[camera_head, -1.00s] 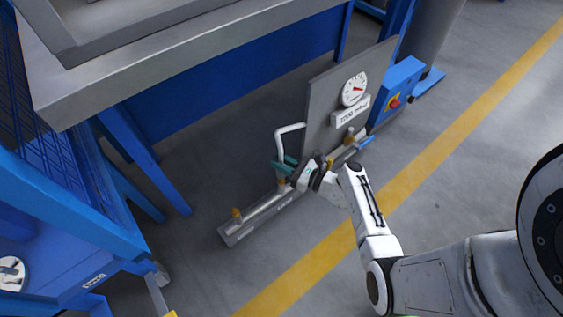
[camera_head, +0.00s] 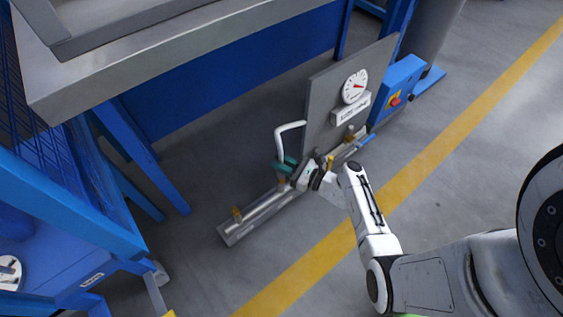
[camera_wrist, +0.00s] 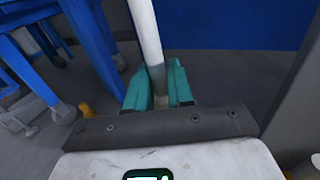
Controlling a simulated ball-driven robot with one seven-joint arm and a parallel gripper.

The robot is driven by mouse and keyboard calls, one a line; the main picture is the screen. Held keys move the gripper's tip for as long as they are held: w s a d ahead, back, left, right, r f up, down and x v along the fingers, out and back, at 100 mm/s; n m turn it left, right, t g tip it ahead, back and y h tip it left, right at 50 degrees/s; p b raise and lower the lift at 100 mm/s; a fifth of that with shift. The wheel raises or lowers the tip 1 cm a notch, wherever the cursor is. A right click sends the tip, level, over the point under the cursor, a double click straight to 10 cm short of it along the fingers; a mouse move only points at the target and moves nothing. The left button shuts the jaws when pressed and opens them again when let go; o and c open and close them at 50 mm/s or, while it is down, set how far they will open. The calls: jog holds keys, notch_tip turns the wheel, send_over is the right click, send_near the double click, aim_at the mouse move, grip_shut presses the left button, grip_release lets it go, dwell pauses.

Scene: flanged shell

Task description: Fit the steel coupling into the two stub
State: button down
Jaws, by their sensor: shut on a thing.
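The steel coupling (camera_head: 278,142) is a pale bent tube with an upright leg and a top bend reaching toward a grey panel. My gripper (camera_head: 284,165) has teal fingers and is shut around the lower part of this leg. In the wrist view the tube (camera_wrist: 147,40) rises between the teal fingers (camera_wrist: 157,88). Below lies a low rail with a steel pipe (camera_head: 262,207) and brass-coloured upright fittings, one at the left (camera_head: 237,214) and one near the panel (camera_head: 350,132). I cannot tell which are the two stubs.
The grey upright panel (camera_head: 325,105) with a round gauge (camera_head: 355,86) stands close to the right of my gripper. A blue box (camera_head: 398,90) with a red knob is beyond it. A blue-legged bench (camera_head: 190,60) stands behind. The floor in front is clear.

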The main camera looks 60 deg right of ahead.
jog(key=shift+f+b, duration=1.2)
jog(key=shift+f, duration=0.25)
jog(key=c, duration=0.9)
grip_release()
jog(key=shift+s, duration=0.15)
jog(key=s+d+p, duration=0.1)
jog(key=s+p, duration=0.2)
jog(key=s, duration=0.7)
jog(key=shift+s, duration=0.25)
jog(key=shift+d, duration=0.15)
